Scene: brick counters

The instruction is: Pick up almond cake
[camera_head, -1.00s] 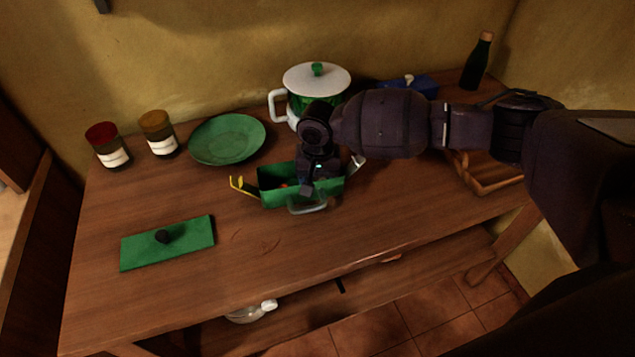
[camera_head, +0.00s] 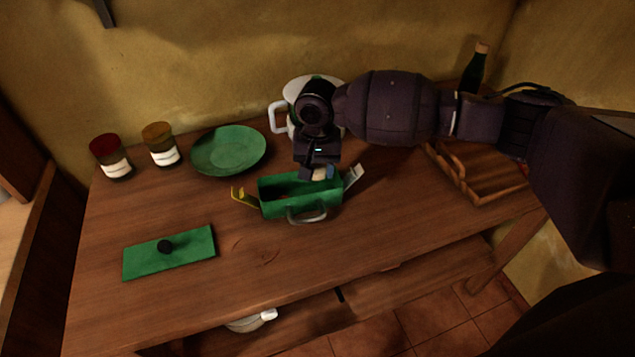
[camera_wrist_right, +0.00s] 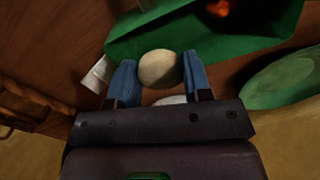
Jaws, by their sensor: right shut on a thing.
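My right gripper (camera_head: 320,175) is shut on a round, pale beige almond cake (camera_wrist_right: 158,69). The cake sits between the two blue fingers in the right wrist view, and only a small bit of it shows in the head view. The gripper is above the back right part of an open green box (camera_head: 285,207). The box also shows in the right wrist view (camera_wrist_right: 190,44), with something orange-red (camera_wrist_right: 222,8) inside. The rest of its inside is mostly hidden. My left gripper is not in view.
A green plate (camera_head: 228,150), two jars (camera_head: 160,145), a pot (camera_head: 279,118), a wooden tray (camera_head: 478,177) and a bottle (camera_head: 475,70) stand around. The front table is clear.

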